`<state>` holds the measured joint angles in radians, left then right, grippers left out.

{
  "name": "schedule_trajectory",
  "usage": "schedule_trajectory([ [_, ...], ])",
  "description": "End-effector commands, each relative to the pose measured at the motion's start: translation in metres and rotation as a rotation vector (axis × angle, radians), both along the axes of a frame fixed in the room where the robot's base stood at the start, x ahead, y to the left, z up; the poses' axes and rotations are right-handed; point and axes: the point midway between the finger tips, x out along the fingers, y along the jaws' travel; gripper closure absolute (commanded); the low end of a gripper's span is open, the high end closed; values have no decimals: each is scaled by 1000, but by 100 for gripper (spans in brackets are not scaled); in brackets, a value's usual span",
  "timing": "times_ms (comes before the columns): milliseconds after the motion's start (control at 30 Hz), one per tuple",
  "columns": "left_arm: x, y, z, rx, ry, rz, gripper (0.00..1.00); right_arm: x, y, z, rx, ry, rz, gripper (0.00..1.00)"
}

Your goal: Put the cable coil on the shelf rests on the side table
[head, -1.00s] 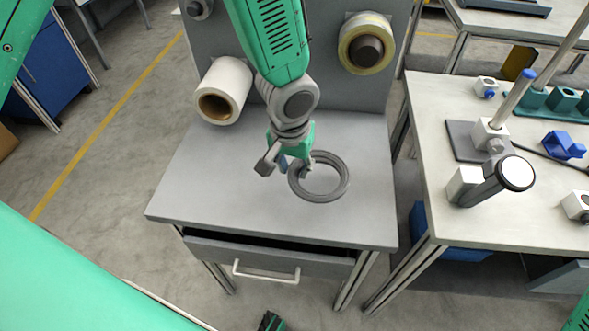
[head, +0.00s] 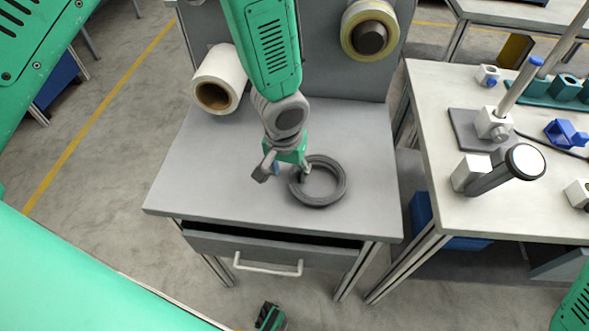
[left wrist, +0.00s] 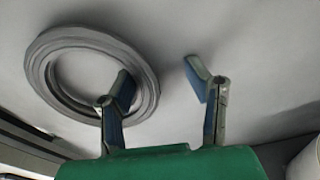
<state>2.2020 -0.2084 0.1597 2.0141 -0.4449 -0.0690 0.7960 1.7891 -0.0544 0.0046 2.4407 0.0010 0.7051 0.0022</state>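The cable coil (head: 340,187) is a dark grey ring that appears to lie flat on the grey top of the side table (head: 215,185). It also shows at the upper left of the left wrist view (left wrist: 45,72). My left gripper (head: 284,175) is low over the table at the coil's left side. Its fingers are spread in the left wrist view (left wrist: 158,76): one overlaps the coil's ring and opening, the other is outside over bare tabletop. Whether a finger touches the coil I cannot tell.
A white roll (head: 222,72) and a yellowish tape roll (head: 369,30) are mounted on the upright panel behind the tabletop. A drawer with a white handle (head: 267,268) is below. A workbench (head: 432,95) with fixtures stands to the right. The tabletop's front left is clear.

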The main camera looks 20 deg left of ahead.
Motion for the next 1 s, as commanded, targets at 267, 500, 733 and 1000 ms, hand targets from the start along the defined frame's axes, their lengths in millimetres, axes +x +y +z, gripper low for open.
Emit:
schedule_trajectory([
  [267,0,-5,0,11,2,-1,53,0,0,0,0,0,1,41],
  [500,-1,-5,0,10,3,-2,53,0,0,0,0,0,0,41],
  [733,0,-2,1,5,1,1,53,0,0,1,0,0,0,41],
  [1000,-3,-4,41,7,-3,0,53,0,0,9,0,0,1,41],
])
